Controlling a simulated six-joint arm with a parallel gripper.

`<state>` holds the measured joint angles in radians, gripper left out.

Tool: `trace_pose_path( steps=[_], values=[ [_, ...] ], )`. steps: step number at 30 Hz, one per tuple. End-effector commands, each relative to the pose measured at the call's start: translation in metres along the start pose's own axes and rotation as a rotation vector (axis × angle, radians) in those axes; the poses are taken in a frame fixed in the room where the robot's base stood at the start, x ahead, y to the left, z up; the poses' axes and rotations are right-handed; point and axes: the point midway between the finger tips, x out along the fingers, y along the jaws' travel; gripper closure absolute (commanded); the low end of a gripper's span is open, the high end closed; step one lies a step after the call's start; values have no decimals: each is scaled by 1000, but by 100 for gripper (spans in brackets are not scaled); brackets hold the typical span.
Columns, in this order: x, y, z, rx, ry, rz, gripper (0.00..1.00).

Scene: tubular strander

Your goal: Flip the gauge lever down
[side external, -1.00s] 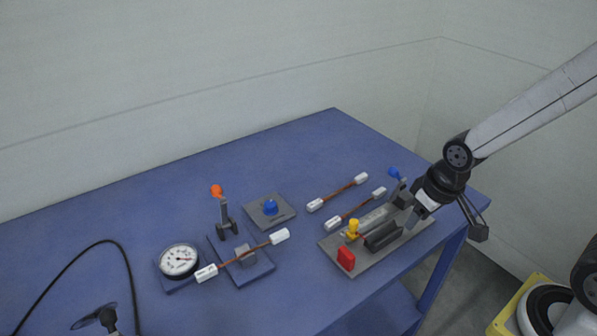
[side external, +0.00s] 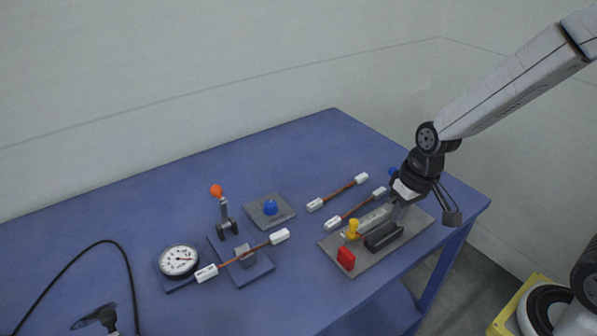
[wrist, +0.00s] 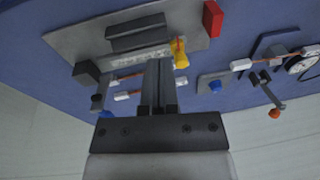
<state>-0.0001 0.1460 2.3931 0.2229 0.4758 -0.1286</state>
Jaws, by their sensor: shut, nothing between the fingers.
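A lever with an orange knob (side external: 217,190) stands upright on a blue base (side external: 262,271), right of the round dial gauge (side external: 179,260). A lever with a blue knob (side external: 392,172) is at the back of a grey plate (side external: 345,266), partly hidden behind my gripper. My gripper (side external: 396,222) is shut and empty, pointing down over the grey plate, far right of the orange-knobbed lever. In the wrist view my gripper's fingers (wrist: 158,66) are together. The orange knob (wrist: 275,114) shows there at the right and the blue knob (wrist: 106,114) at the left.
The grey plate carries a dark channel block, a yellow knob (side external: 353,228) and a red block (side external: 346,259). White-ended copper links (side external: 338,192) lie behind it. A blue button (side external: 270,207) sits on a small plate. The table's back left is clear.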

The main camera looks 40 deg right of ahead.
Motion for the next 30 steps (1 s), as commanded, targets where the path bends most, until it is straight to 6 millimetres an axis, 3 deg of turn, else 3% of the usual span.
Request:
trace_pose_path(
  steps=[15,30],
  values=[
    [32,-63,-79,107,-142,-340,100],
    [54,-127,-167,142,-121,-783,100]
  ],
)
